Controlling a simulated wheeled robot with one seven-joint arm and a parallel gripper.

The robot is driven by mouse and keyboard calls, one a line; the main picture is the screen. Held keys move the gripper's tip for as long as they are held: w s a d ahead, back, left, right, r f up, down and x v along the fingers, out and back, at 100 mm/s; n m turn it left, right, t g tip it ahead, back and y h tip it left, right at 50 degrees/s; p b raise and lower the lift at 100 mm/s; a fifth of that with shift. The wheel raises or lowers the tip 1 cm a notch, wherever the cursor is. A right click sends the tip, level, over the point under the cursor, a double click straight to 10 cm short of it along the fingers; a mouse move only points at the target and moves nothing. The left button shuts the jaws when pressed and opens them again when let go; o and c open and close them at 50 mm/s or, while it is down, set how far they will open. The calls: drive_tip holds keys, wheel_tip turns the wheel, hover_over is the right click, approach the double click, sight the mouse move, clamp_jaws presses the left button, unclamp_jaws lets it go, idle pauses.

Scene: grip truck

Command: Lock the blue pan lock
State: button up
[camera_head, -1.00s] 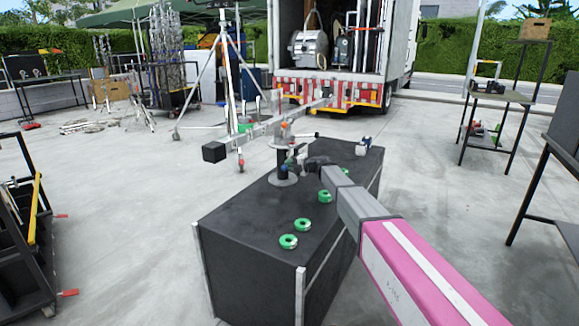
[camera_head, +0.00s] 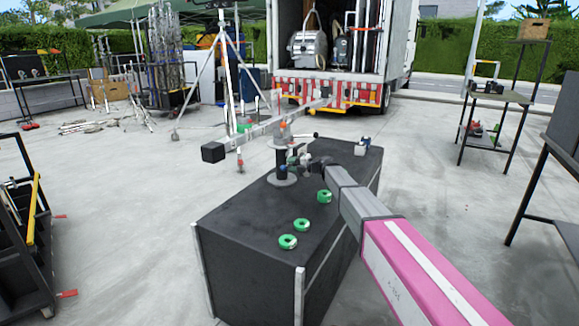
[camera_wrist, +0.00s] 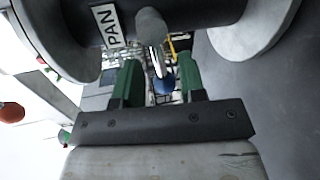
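A camera head on a dark post (camera_head: 283,158) stands on the black case (camera_head: 225,225). In the wrist view, a white PAN label (camera_wrist: 108,25) is on the dark cylinder between two grey discs. A grey boss beside it carries a thin metal lever with a blue knob (camera_wrist: 165,86), the blue pan lock. My gripper (camera_wrist: 160,78) has green fingers. They are open, one on each side of the lever and knob, with gaps visible. In the head view, my gripper (camera_head: 299,161) is at the right side of the post, where the fine contact is too small to tell.
Several green tape rolls (camera_head: 288,242) lie on the case top. A long grey bar (camera_head: 265,128) with a black end block extends from the post. A black cart (camera_head: 25,235) is at left, and shelves (camera_head: 495,95) stand at right. Open concrete surrounds the case.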

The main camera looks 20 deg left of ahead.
drive_tip(key=v, duration=0.8)
drive_tip(key=shift+s+d, duration=0.15)
drive_tip(key=shift+d, duration=0.25)
drive_tip(key=c, duration=0.7)
drive_tip(key=n, duration=0.3)
drive_tip(key=s+d+f+n, duration=0.1)
drive_tip(key=n, duration=0.1)
drive_tip(key=shift+d, duration=0.15)
drive_tip(key=s+d+f+n, duration=0.1)
drive_tip(key=n, duration=0.4)
drive_tip(key=s+d+f+n, duration=0.1)
drive_tip(key=n, duration=0.4)
drive_tip(key=s+d+f+n, duration=0.1)
drive_tip(key=n, duration=0.5)
drive_tip(key=shift+d+t, duration=0.3)
drive_tip(key=shift+t, duration=0.1)
drive_tip(key=x, duration=1)
drive_tip(key=shift+w+a+r, duration=0.1)
drive_tip(key=shift+w+r, duration=0.05)
drive_tip(key=shift+w, duration=0.05)
drive_tip(key=shift+s+a+r, duration=0.15)
drive_tip(key=shift+a+r, duration=0.5)
drive_tip(key=shift+a, duration=0.3)
drive_tip(key=shift+s+a+r, duration=0.1)
drive_tip(key=shift+a+r, duration=0.3)
drive_tip(key=shift+a, duration=0.3)
